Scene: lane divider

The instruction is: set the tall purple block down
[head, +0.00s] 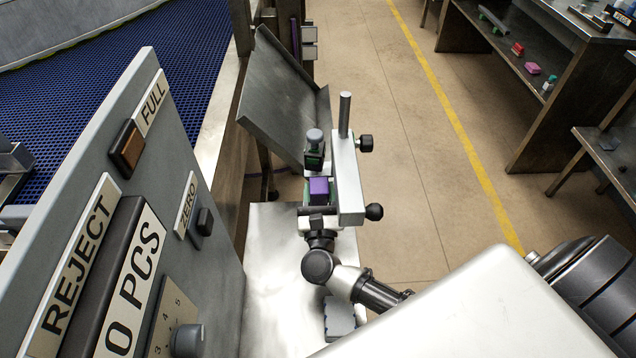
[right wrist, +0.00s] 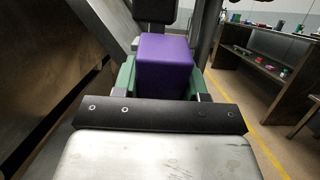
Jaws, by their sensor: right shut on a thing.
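The purple block (head: 319,187) is in my right gripper (head: 318,194), near the middle of the head view. In the right wrist view the block (right wrist: 165,62) sits between the green finger pads of the gripper (right wrist: 163,85), which is shut on it. Its underside is hidden, so I cannot tell whether it touches anything below. A grey upright fixture (head: 347,180) with a rod and black knobs stands close to the right of the block. My left gripper is not in view.
A sloped metal chute (head: 283,100) lies beyond the gripper. A bare metal table (head: 275,275) is nearer, with a grey piece (head: 340,317) on it. A control panel (head: 205,275) stands at left beside a blue conveyor (head: 180,75). Open floor (head: 425,190) lies right.

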